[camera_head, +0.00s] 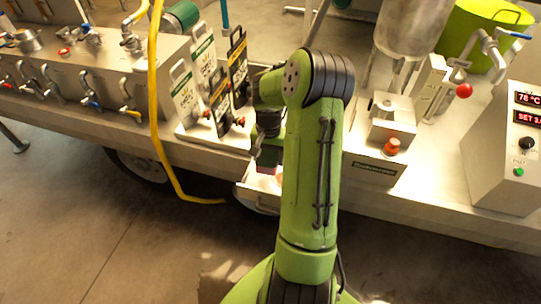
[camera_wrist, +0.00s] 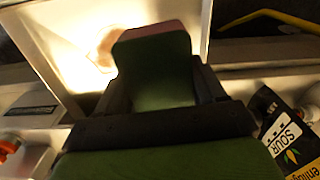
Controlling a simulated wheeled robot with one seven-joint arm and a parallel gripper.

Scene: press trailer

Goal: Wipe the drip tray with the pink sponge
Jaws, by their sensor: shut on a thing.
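My gripper (camera_head: 268,160) points down in front of the trailer's edge, shut on the pink sponge (camera_head: 267,169). In the wrist view the sponge (camera_wrist: 153,65) shows a dark green broad face and a pink far edge, between the dark fingers. The pale metal drip tray (camera_head: 250,196) juts out from the trailer below the sponge, partly hidden by my arm. In the wrist view the tray (camera_wrist: 60,45) is brightly lit, with a brownish patch (camera_wrist: 104,46) beside the sponge's end. I cannot tell whether the sponge touches the tray.
A yellow hose (camera_head: 154,100) hangs over the front edge to the left. A metal box with a red knob (camera_head: 390,130) stands to the right. The floor in front is clear.

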